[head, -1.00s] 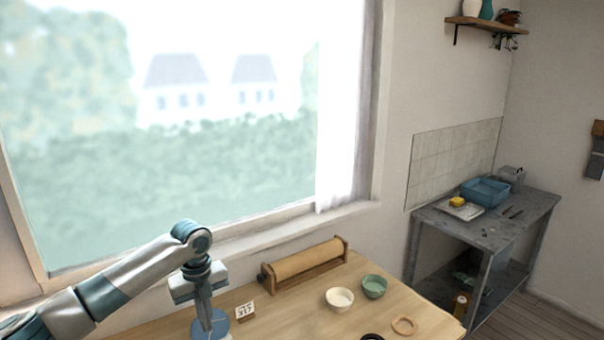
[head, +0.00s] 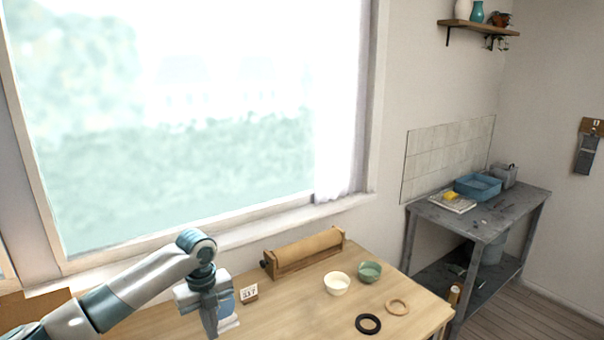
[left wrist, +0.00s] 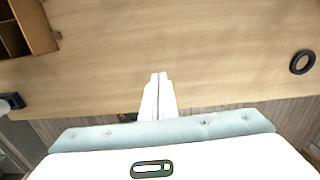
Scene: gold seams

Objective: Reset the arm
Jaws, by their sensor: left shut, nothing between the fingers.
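My left arm (head: 150,280) comes in from the left in the head view, bent at a raised joint with its gripper (head: 212,322) pointing down over the wooden table. In the left wrist view the two pale fingers (left wrist: 157,95) are together with nothing between them. Bare table (left wrist: 190,50) shows beyond the fingertips. The fingertips are apart from every object on the table. My right gripper shows in neither view.
On the table (head: 310,300) are a paper roll (head: 305,250), a white bowl (head: 337,283), a green bowl (head: 369,271), a dark ring (head: 368,323), a wooden ring (head: 397,307) and a small card (head: 249,293). A grey bench (head: 480,220) stands right. A wooden compartment box (left wrist: 32,25) shows at the wrist view's upper left.

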